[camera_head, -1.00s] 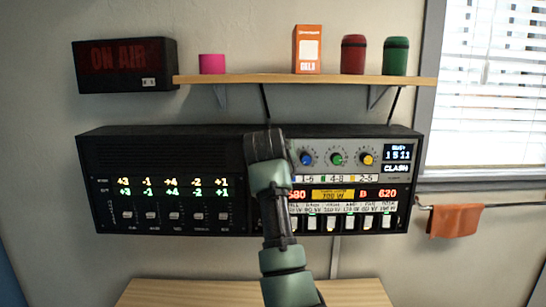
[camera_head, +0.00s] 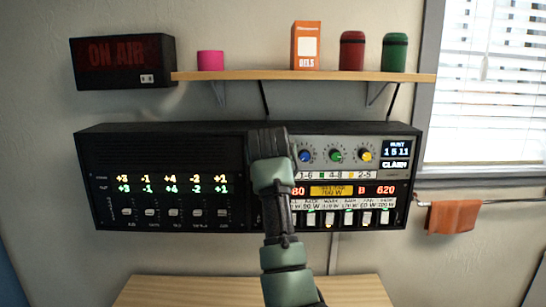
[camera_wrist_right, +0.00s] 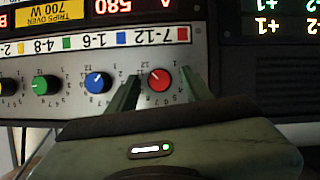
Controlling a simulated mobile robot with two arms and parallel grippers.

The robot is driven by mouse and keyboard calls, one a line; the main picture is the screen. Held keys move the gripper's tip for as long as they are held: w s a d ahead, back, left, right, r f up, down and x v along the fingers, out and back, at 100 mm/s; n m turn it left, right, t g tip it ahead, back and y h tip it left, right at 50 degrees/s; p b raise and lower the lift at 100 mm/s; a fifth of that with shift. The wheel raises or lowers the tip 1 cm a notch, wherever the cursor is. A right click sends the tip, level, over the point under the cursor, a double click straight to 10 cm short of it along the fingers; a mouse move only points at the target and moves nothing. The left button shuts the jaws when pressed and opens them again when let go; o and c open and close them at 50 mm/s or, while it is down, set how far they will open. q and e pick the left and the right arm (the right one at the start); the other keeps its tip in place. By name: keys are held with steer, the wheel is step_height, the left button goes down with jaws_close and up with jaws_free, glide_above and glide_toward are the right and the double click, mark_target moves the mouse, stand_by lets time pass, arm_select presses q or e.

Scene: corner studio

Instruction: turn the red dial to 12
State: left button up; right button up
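The red dial (camera_wrist_right: 159,78) shows in the right wrist view, where the panel appears upside down. It is a round red knob with a pale pointer mark that seems to lean up and left in that view; the small numbers around it are hard to read. My right gripper (camera_wrist_right: 160,83) is open, with one green finger on each side of the dial and small gaps visible. In the head view my right gripper (camera_head: 268,141) is in front of the panel and hides the red dial. My left gripper is not in view.
The blue dial (camera_head: 304,156), green dial (camera_head: 336,156) and yellow dial (camera_head: 367,156) sit in a row beside the red one. A display (camera_head: 397,149) is at the panel's right. Switches and sliders lie below. A wooden shelf (camera_head: 270,76) juts out above.

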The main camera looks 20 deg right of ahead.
steer(key=shift+r, duration=0.1)
steer(key=b+v, duration=0.3)
steer(key=v, duration=0.4)
steer(key=shift+s, duration=0.35)
